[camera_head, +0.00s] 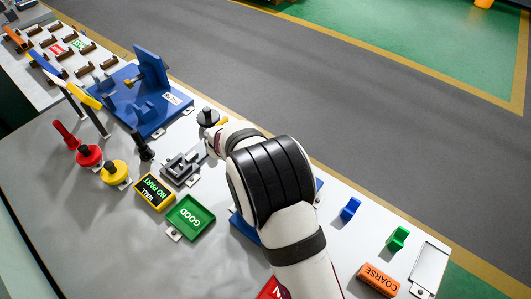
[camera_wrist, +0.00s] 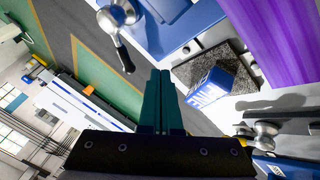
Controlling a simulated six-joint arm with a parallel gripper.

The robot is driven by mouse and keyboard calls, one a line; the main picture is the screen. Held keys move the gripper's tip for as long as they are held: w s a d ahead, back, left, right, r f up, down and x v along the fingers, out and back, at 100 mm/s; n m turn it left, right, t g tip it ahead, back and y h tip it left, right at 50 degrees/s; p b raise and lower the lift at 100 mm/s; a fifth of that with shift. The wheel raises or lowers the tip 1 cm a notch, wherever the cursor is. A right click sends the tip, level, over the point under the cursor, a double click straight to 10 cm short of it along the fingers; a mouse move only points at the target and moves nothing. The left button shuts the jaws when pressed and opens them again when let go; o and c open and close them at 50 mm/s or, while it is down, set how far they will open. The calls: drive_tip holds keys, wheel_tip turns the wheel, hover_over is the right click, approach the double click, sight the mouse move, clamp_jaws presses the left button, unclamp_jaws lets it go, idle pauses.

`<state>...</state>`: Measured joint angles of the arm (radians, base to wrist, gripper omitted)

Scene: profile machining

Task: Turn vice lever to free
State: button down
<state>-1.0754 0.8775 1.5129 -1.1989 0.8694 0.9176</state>
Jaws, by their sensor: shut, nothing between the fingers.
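In the wrist view, my gripper (camera_wrist: 162,90) is shut and empty, its two dark green fingers together. A lever (camera_wrist: 124,52) with a silver hub and a dark rounded end is on a blue body at the top, left of the fingertips and apart from them. It looks like the vice lever. A second silver knob or lever hub (camera_wrist: 263,131) shows at the lower right, by a blue part; I cannot tell which device it belongs to. In the head view my arm hides my fingers and most of a blue base (camera_head: 243,229), and no vice lever can be made out.
A purple surface (camera_wrist: 285,40) fills the upper right. In the head view, a green GOOD tray (camera_head: 190,217) and a blue fixture (camera_head: 140,100) stand left of my arm; an orange COARSE block (camera_head: 378,280) lies right.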

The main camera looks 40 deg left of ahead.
drive_tip(key=shift+x, duration=1.05)
drive_tip(key=shift+w+d, duration=0.9)
drive_tip(key=shift+d, duration=0.1)
drive_tip(key=shift+w+d, duration=0.45)
drive_tip(key=shift+w, duration=0.05)
drive_tip(key=shift+w+m+h, duration=0.3)
drive_tip(key=shift+m, duration=0.3)
drive_tip(key=shift+w+d+m+h, duration=0.15)
drive_tip(key=shift+w+m+h, duration=0.15)
drive_tip(key=shift+m, duration=0.2)
drive_tip(key=w+m+h, duration=0.1)
drive_tip(key=m, duration=0.1)
drive_tip(key=d+m+g+h, duration=0.1)
drive_tip(key=shift+w+m, duration=0.35)
drive_tip(key=shift+m, duration=0.05)
drive_tip(key=shift+w+d+g, duration=0.3)
drive_tip(key=shift+w+d, duration=0.15)
drive_tip(key=shift+d, duration=0.25)
